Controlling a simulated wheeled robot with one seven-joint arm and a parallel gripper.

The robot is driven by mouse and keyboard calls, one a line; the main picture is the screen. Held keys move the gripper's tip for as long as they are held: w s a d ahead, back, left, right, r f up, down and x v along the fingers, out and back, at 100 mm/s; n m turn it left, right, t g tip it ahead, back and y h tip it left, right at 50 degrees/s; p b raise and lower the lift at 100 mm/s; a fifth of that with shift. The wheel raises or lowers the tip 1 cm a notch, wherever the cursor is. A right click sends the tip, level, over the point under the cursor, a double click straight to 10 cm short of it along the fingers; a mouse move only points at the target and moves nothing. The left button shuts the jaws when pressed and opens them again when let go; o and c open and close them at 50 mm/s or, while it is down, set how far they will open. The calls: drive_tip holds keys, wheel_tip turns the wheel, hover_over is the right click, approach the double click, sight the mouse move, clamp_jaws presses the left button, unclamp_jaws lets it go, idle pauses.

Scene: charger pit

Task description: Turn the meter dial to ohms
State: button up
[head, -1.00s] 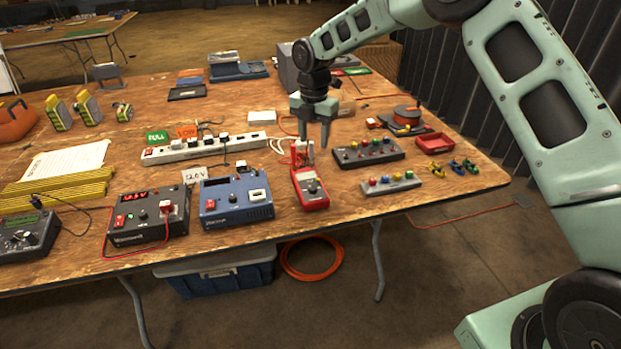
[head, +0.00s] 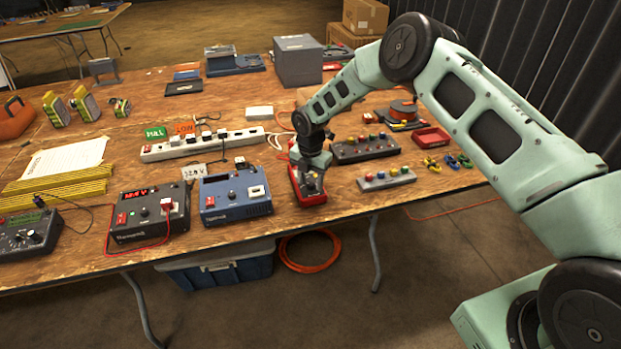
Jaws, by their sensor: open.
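The red handheld meter (head: 312,198) lies on the wooden table near its front edge, right of the blue charger. My gripper (head: 312,190) is down over the meter, at its dial area, with its jaws open. The gripper and wrist hide the meter's screen and most of its face, and only its red edges and lower end show. The dial itself is too small and covered to read its setting. I cannot tell whether the fingers touch the dial.
A blue charger (head: 235,197) and a dark charger (head: 149,213) with a lit red display stand to the left. A grey box with coloured knobs (head: 386,180) is close on the right, with a dark button box (head: 364,150) behind it. The table's front edge is near.

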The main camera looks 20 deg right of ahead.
drive_tip(key=c, duration=1)
